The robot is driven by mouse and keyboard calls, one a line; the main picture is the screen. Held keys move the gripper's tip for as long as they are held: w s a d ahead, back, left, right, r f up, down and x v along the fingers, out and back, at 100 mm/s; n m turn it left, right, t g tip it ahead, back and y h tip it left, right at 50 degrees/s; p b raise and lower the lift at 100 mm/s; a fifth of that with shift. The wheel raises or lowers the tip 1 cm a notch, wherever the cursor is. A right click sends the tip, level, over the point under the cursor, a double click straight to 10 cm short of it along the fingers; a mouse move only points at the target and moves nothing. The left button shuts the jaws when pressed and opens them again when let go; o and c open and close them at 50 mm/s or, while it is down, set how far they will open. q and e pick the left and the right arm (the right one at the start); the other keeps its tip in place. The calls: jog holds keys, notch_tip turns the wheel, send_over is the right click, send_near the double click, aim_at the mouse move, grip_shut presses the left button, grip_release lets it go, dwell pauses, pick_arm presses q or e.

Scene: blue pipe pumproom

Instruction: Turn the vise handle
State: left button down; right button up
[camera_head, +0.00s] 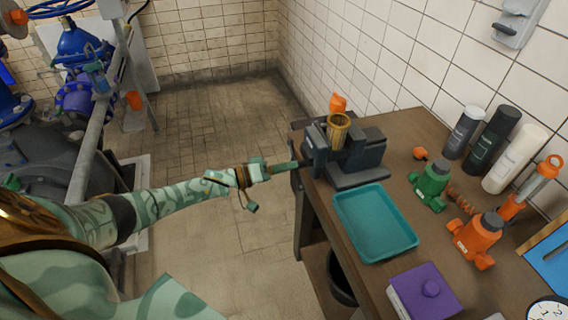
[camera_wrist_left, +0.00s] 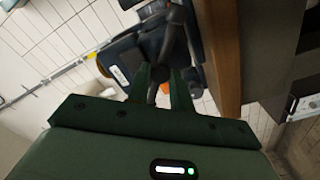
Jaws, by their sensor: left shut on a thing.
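The dark blue-grey vise (camera_head: 368,156) sits at the left edge of the wooden workbench, with a brass cylinder (camera_head: 339,128) standing at its jaws. My left gripper (camera_head: 292,165) reaches in from the left to the vise's front, beside the bench edge. In the left wrist view, the gripper (camera_wrist_left: 161,88) is shut on the dark vise handle (camera_wrist_left: 170,42), whose bar runs down between the two green fingers. The vise (camera_wrist_left: 124,62) shows just beyond them. The fingers and low contrast hide part of the handle, and its exact tilt is hard to tell. My right gripper is not in view.
The workbench (camera_head: 328,206) holds a teal tray (camera_head: 347,212), a purple box (camera_head: 408,298), green (camera_head: 431,184) and orange (camera_head: 478,238) valve-like parts, and several bottles. A dark bin (camera_head: 341,283) stands beneath. Blue pipework stands at left; tiled floor between is clear.

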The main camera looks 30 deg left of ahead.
pick_arm(q)
jog(key=shift+w+d+r+n, duration=0.15)
jog(key=shift+d+r+n, duration=0.05)
jog(key=shift+n, duration=0.3)
jog(key=shift+r, duration=0.1)
dwell(0.9)
